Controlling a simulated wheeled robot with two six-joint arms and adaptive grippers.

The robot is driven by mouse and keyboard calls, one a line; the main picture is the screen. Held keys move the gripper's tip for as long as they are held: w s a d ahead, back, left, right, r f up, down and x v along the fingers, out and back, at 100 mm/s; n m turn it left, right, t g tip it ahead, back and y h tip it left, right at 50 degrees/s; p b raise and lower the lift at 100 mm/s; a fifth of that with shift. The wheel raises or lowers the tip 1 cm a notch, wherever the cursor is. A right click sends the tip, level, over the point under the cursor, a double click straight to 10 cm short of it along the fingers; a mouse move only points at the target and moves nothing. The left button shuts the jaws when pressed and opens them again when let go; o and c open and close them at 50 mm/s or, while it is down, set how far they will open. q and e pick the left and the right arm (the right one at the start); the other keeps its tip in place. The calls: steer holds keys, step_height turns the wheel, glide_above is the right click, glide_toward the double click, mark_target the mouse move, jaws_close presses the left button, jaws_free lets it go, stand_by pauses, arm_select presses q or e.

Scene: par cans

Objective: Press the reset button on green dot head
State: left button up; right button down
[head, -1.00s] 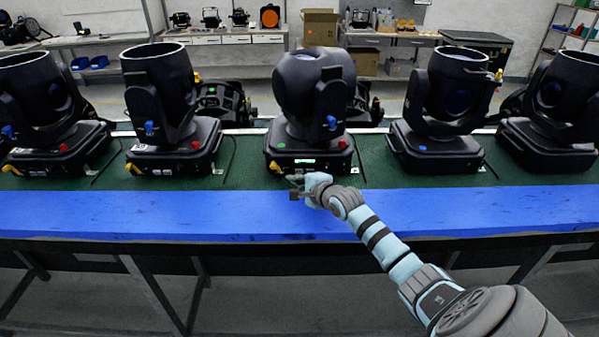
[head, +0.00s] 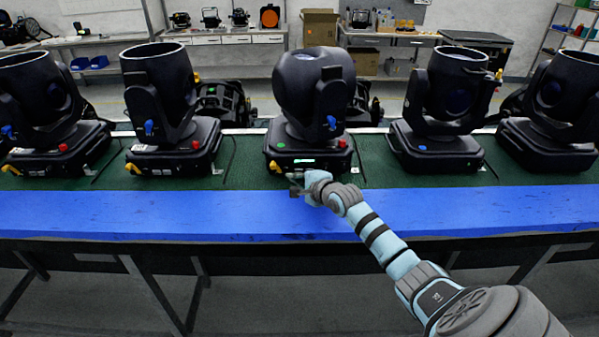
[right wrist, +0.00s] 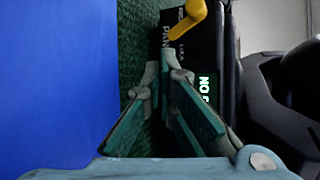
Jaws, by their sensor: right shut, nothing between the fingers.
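The green dot head (head: 313,90) is the dark moving head in the middle of the row, with a round green dot (head: 281,145) on its base. Its base front has a lit green display (head: 304,161), a red knob (head: 342,143) at the right and a yellow lever (head: 276,167) at the left. My right gripper (head: 293,184) is shut and empty, just in front of the base's left front. In the right wrist view its fingertips (right wrist: 160,68) meet near the panel below the yellow lever (right wrist: 187,20); contact is unclear. I cannot make out a reset button. My left gripper is out of view.
Similar heads stand on both sides: one at near left (head: 160,90), one with a blue dot (head: 422,148) at right, and others at the ends. They stand on a green mat (head: 240,165). The blue table front strip (head: 120,212) is clear.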

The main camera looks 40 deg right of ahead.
steer(key=shift+w+d, duration=0.25)
stand_by(0.7)
steer(key=shift+s+a+r+p, duration=0.15)
steer(key=shift+s+a+p, duration=0.2)
steer(key=shift+p, duration=0.45)
steer(key=shift+s+a+p, duration=0.1)
steer(key=shift+s+p, duration=0.1)
steer(key=shift+p, duration=0.2)
steer(key=shift+a, duration=0.1)
